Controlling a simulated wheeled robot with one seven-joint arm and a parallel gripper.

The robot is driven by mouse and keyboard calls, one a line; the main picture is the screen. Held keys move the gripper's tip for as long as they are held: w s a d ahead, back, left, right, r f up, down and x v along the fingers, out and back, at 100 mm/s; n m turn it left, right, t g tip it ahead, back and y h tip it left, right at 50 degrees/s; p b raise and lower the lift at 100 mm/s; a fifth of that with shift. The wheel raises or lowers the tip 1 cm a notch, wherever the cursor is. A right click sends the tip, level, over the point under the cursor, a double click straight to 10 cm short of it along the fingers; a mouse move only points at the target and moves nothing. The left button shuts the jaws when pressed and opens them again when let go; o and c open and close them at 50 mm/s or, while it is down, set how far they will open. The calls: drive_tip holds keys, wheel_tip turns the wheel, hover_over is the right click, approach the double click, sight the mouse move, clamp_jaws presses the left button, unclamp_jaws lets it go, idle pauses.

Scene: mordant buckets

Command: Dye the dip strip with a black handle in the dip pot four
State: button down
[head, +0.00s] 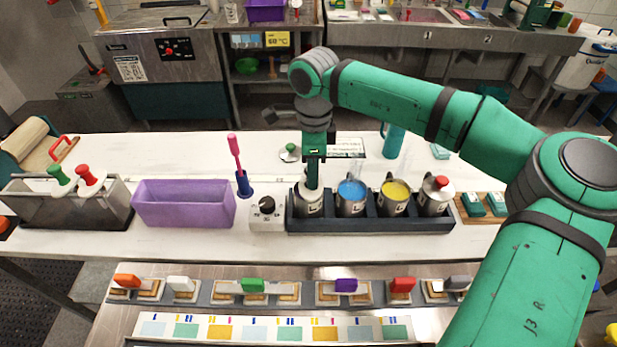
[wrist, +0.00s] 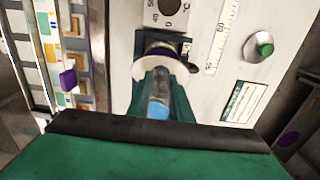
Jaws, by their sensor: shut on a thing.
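My gripper (head: 312,180) points straight down with its fingertips at the mouth of the leftmost dip pot (head: 309,206). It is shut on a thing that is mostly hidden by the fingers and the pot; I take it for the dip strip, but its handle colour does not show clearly. The pot numbers are too small to read.
A dark rack (head: 375,225) holds the pots. A dial box (head: 267,219), purple bin (head: 183,222) and steel tank (head: 60,206) stand to the left. A green-knobbed lid (head: 290,152) lies behind. Strips with coloured handles, including purple (head: 346,285), rest in front. A teal bottle (head: 393,142) stands behind right.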

drive_tip(key=shift+r, duration=0.1)
drive_tip(key=shift+a+r, duration=0.15)
drive_tip(key=shift+r, duration=1.95)
drive_tip(key=shift+a+r, duration=0.1)
drive_tip(key=shift+r, duration=1.95)
